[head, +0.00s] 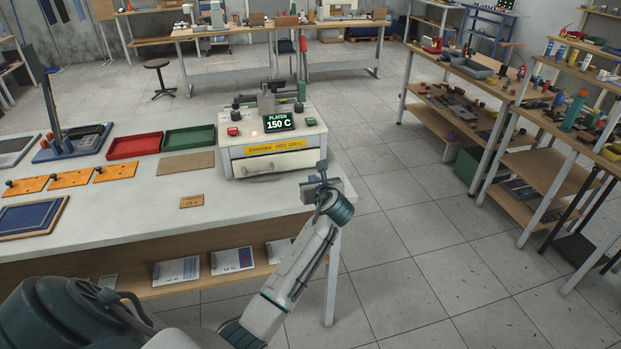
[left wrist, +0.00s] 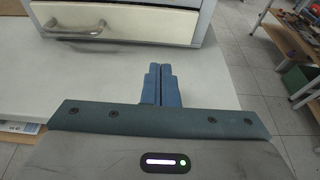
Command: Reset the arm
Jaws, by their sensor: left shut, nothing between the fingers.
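My left arm reaches in from the bottom of the head view. Its gripper (head: 322,172) is above the right end of the white table (head: 130,222), in front of the right side of the heated press (head: 270,165). In the left wrist view the two blue fingers (left wrist: 161,84) are together with nothing between them. They point toward the press's drawer front (left wrist: 120,22), and a gap of table top shows before it. The press display reads 150 C. My right gripper is not in view.
A red tray (head: 134,146), a green tray (head: 190,139) and orange plates (head: 72,179) sit left of the press. A small tan tag (head: 192,201) lies near the front edge. Shelves (head: 470,100) stand at right. The floor between is clear.

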